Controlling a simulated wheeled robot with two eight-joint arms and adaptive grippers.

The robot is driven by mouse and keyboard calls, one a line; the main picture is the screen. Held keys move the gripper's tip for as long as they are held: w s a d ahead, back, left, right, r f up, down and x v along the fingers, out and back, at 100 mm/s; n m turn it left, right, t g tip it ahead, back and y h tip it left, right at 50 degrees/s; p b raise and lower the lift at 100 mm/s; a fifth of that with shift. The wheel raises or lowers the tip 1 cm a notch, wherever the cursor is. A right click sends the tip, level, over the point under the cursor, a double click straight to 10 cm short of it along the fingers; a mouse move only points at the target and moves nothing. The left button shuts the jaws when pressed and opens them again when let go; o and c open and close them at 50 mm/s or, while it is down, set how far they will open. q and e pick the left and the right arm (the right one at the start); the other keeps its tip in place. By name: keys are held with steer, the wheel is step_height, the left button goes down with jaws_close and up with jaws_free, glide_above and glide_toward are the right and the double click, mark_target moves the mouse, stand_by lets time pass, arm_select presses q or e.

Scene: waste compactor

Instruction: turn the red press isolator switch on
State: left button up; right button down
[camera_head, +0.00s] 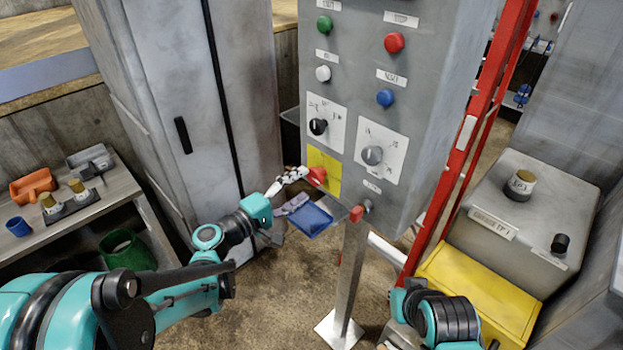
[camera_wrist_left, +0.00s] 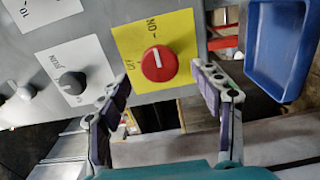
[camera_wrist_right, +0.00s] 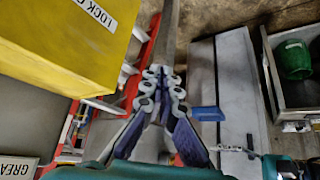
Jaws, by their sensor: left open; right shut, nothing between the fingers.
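The red isolator knob (camera_head: 317,176) sits on a yellow plate (camera_head: 324,160) at the lower left of the grey control panel (camera_head: 345,75). In the left wrist view the red knob (camera_wrist_left: 158,66) carries a white mark pointing up in the picture, toward the ON lettering; OFF lettering is at its left. My left gripper (camera_head: 291,180) is open close in front of the knob; its fingers (camera_wrist_left: 160,84) stand on either side of it, and contact is not visible. My right gripper (camera_wrist_right: 165,82) is shut and empty, low and away from the panel.
Black (camera_head: 318,127) and grey (camera_head: 372,155) rotary knobs sit above the red one. A blue tray (camera_head: 311,221) lies below. A red frame (camera_head: 470,140) and yellow box (camera_head: 480,290) stand right; a shelf bench (camera_head: 110,195) stands left.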

arm_select(q)
steer(key=v, duration=0.6)
steer(key=shift+s+a, duration=0.2)
steer(key=s+d+f+m+g+y, duration=0.1)
steer(key=s+f+m+g+y, duration=0.4)
steer(key=s, duration=0.3)
steer(key=s+a+f+m+y, duration=0.3)
steer(key=s+a+y, duration=0.4)
steer(key=s+a, duration=0.3)
steer(key=shift+a+f+m+g+y, duration=0.2)
steer(key=shift+f+m+g+y, duration=0.15)
steer(key=shift+f, duration=0.35)
